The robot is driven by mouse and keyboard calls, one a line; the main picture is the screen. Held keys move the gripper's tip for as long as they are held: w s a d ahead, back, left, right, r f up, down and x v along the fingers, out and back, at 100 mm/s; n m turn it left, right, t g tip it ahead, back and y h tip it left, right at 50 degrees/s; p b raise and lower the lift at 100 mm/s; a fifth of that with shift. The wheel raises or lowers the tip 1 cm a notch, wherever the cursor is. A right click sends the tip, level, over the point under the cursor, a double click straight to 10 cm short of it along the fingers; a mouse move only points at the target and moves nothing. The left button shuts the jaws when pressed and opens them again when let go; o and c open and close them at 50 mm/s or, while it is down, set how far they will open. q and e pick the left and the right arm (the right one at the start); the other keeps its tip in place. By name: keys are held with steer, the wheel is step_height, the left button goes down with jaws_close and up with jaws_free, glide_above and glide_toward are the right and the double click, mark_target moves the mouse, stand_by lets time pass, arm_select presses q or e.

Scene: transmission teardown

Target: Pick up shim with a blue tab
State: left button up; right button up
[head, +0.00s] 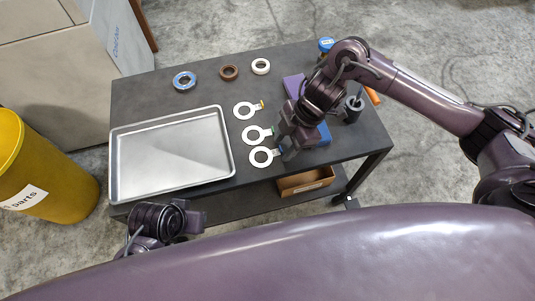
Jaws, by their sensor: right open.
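Three pale ring-shaped shims with tabs lie in a column on the dark table, right of the tray. The nearest shim (259,157) has its tab partly hidden by my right gripper; what shows looks blue. The middle shim (253,135) has a green tab, and the far shim (245,111) has a yellow tab. My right gripper (283,148) is open, low over the nearest shim's tab end. I cannot tell whether its fingers are around the tab. My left gripper (200,214) is in front of the table's near edge, away from the shims; its jaws are unclear.
A metal tray (180,155) fills the table's left side. A blue ring (184,81), a brown ring (229,72) and a white ring (261,67) lie at the back. A purple block (293,86) and a blue object (323,134) are close to my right gripper.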

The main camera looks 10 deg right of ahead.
jaws_close()
stand_by(0.4)
